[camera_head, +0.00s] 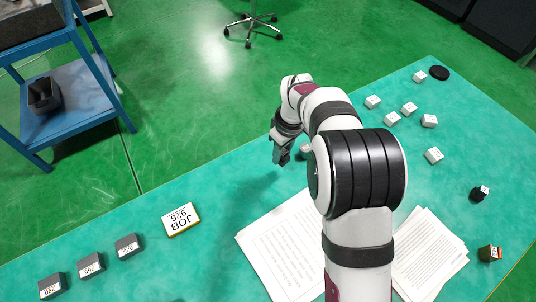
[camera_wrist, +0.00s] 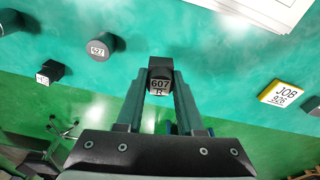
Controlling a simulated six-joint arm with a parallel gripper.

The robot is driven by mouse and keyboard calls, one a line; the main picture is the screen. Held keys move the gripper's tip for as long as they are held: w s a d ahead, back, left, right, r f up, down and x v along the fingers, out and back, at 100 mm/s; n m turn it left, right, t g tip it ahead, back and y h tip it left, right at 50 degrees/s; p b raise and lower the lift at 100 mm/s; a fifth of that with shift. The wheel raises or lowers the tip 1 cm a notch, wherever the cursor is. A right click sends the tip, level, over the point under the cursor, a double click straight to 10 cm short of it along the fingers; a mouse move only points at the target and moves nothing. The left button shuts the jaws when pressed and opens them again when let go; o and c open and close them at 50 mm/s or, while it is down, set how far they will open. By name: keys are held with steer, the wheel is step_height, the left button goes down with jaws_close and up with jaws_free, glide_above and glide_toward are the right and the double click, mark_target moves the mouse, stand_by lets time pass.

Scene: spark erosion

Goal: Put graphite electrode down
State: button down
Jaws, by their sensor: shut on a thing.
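My gripper (camera_head: 281,156) is above the teal table, near its far edge and left of my arm's big joint. In the wrist view my gripper (camera_wrist: 160,78) is shut on a dark graphite electrode (camera_wrist: 159,70) whose pale label reads 607 R. The fingers are on either side of it. In the head view the electrode is too small to make out clearly. A JOB 926 plate (camera_head: 181,219) with a yellow edge lies on the table to the left; it also shows in the wrist view (camera_wrist: 283,95).
Three dark labelled blocks (camera_head: 90,265) stand in a row at the table's left. Printed sheets (camera_head: 285,250) lie near my arm. A round grey labelled piece (camera_wrist: 104,46) is near my gripper. Several white cubes (camera_head: 409,109) and a black disc (camera_head: 439,73) are at the right.

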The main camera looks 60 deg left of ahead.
steer(key=w+d+r+m, duration=0.2)
steer(key=w+d+m, duration=0.2)
steer(key=w+d, duration=0.55)
steer(key=w+d+r+m+t, duration=0.1)
steer(key=w+d+m, duration=0.2)
steer(key=w+d, duration=0.65)
steer(key=w+d+r+m, duration=0.2)
steer(key=w+d+m, duration=0.2)
steer(key=w+d, duration=0.55)
steer(key=w+d+m+h, duration=0.2)
steer(key=d+m, duration=0.7)
steer(key=d, duration=2.1)
steer(key=shift+t+y, duration=0.3)
steer(key=w+a+f, duration=0.2)
steer(key=a, duration=0.1)
steer(key=w+a+f, duration=0.5)
steer(key=a, duration=0.2)
steer(key=shift+w+f, duration=0.2)
steer(key=shift+f, duration=1.95)
steer(key=shift+f, duration=0.1)
